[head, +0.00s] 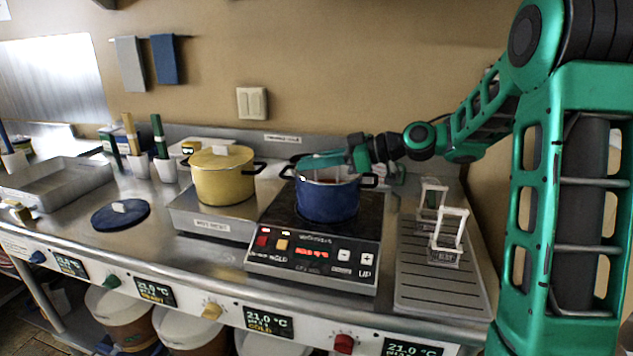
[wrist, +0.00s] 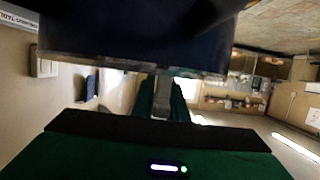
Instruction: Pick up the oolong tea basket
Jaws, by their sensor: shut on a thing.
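My gripper (head: 325,161) is over the mouth of the blue pot (head: 326,201), reaching in from the right. In the wrist view, its green fingers (wrist: 162,98) are shut on a narrow grey bar (wrist: 161,104). The bar looks like the handle of a tea basket at the pot; the basket's body and label are hidden. The pot's dark blue side and pale rim (wrist: 130,64) fill the top of the wrist view. Two white-handled baskets (head: 449,234) (head: 431,200) stand on the grey drip tray (head: 420,291), with labels too small to read.
The blue pot stands on a black hot plate (head: 315,245). A lidded yellow pot (head: 222,178) stands left of it on a grey unit. A blue lid (head: 121,216) lies farther left. The wall is close behind. The drip tray's front is clear.

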